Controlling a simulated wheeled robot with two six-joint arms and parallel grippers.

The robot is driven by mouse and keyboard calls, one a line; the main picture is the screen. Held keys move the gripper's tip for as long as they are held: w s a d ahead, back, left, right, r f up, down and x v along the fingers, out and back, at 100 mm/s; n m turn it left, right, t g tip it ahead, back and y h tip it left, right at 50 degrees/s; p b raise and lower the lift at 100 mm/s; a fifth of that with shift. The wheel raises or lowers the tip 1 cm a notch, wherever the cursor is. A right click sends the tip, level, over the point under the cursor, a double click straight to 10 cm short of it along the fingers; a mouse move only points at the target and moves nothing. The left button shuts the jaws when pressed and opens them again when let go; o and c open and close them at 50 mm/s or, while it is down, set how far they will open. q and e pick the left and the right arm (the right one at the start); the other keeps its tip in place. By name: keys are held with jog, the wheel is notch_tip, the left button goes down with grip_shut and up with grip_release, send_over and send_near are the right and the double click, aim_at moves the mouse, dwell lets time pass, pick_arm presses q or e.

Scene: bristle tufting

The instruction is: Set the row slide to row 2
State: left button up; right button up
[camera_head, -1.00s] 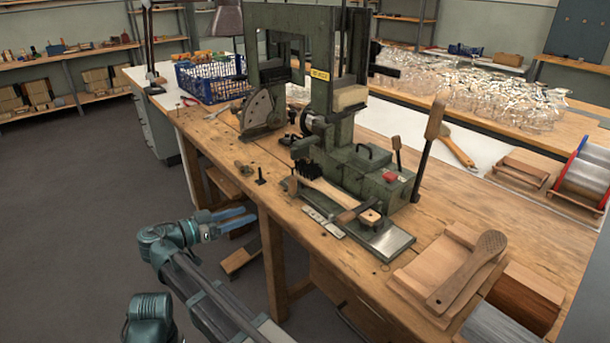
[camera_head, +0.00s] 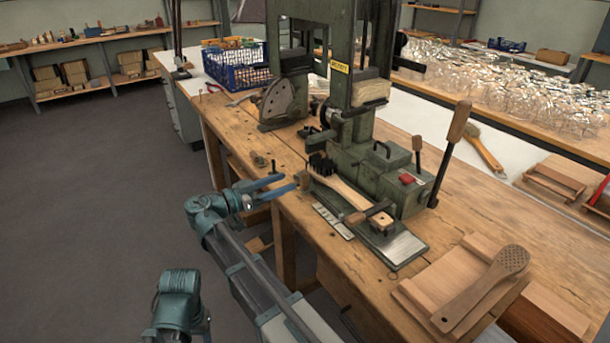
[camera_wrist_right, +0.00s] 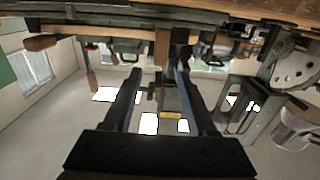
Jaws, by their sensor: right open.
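The green tufting machine (camera_head: 385,170) stands on the wooden bench. A wooden brush body (camera_head: 345,192) with black tufts at its far end lies on the machine's front fixture. I cannot tell which part is the row slide, and the strip's marks are too small to read. My right gripper (camera_head: 291,182) is open and empty at the bench's front edge, left of the brush. Its spread fingers show in the right wrist view (camera_wrist_right: 160,95). My left gripper is out of view.
A small black upright peg (camera_head: 273,167) stands on the bench just behind my right gripper. A wooden tray (camera_head: 425,290) with a perforated paddle (camera_head: 485,285) lies at the front right. A blue crate (camera_head: 236,75) stands at the back left.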

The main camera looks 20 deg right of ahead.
aim_at(301, 176)
jog(key=d, duration=0.5)
jog(key=w+d, duration=0.1)
jog(key=d, duration=0.1)
jog(key=shift+d, duration=0.35)
grip_shut()
dwell(1.1)
